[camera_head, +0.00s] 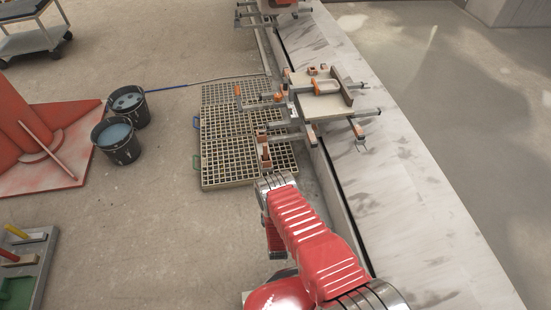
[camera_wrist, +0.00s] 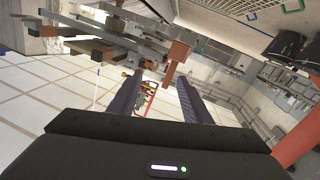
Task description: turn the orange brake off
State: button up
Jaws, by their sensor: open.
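A metal carousel frame (camera_head: 305,110) with orange-brown end pads stands at the pale ledge, ahead of my red arm. Bright orange parts show on it: a bent bar (camera_head: 328,86) on its board and a small upright piece (camera_head: 237,90) at its left end. I cannot tell which orange part is the brake. In the wrist view the frame (camera_wrist: 120,42) is at the upper left, with an orange-brown block (camera_wrist: 178,60) hanging near my fingertips. My gripper (camera_wrist: 158,84) is open, with nothing seen held between its fingers. In the head view I cannot make out its fingers.
A floor grating (camera_head: 215,160) lies left of the carousel. Two dark buckets of liquid (camera_head: 117,142) and a red structure (camera_head: 50,140) are further left. A stand with yellow and red handles (camera_head: 25,265) is at lower left. The floor between is clear.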

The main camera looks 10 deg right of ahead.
aim_at(236, 88)
jog(key=u, duration=0.35)
jog(key=i, duration=2.2)
jog(key=z, duration=0.35)
